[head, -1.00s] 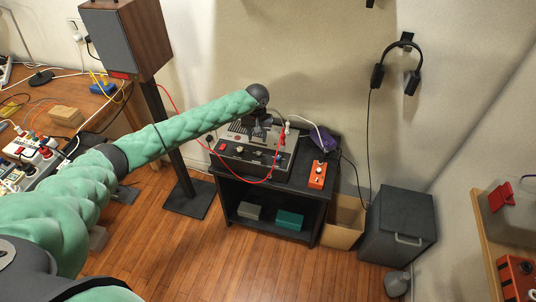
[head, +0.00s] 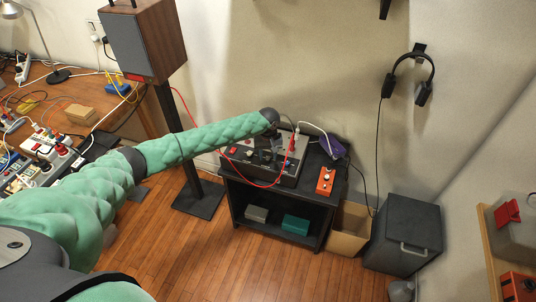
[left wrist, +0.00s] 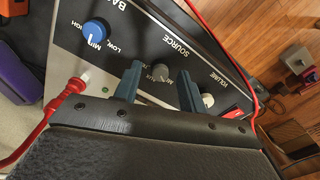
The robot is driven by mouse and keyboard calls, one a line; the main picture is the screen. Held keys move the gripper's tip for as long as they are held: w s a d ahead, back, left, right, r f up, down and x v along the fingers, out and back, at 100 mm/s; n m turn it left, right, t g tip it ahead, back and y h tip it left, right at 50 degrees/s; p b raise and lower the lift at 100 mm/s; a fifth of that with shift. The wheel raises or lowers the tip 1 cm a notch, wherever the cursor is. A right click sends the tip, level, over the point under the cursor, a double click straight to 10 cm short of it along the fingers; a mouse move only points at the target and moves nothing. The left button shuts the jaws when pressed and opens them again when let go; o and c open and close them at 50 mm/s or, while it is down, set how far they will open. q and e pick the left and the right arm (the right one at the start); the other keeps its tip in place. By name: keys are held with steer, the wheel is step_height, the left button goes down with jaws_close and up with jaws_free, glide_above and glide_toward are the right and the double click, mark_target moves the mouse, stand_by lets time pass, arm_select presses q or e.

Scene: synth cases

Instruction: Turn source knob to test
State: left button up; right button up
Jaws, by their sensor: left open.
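The amplifier-like device (head: 236,152) with a dark front panel sits on top of the black shelf unit. In the left wrist view its panel (left wrist: 112,48) appears upside down, with the labels SOURCE, VOLUME and LOW/MID. My right gripper is not in view.
A blue-capped knob (left wrist: 95,32) and a pale volume knob (left wrist: 207,100) flank the source knob. A red cable (left wrist: 48,115) plugs in nearby and loops around the front. An orange box (head: 325,180) and purple object (head: 333,148) stand right of the device.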

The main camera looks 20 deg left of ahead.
arm_select(q)
steer(key=shift+f, duration=0.3)
jaws_close()
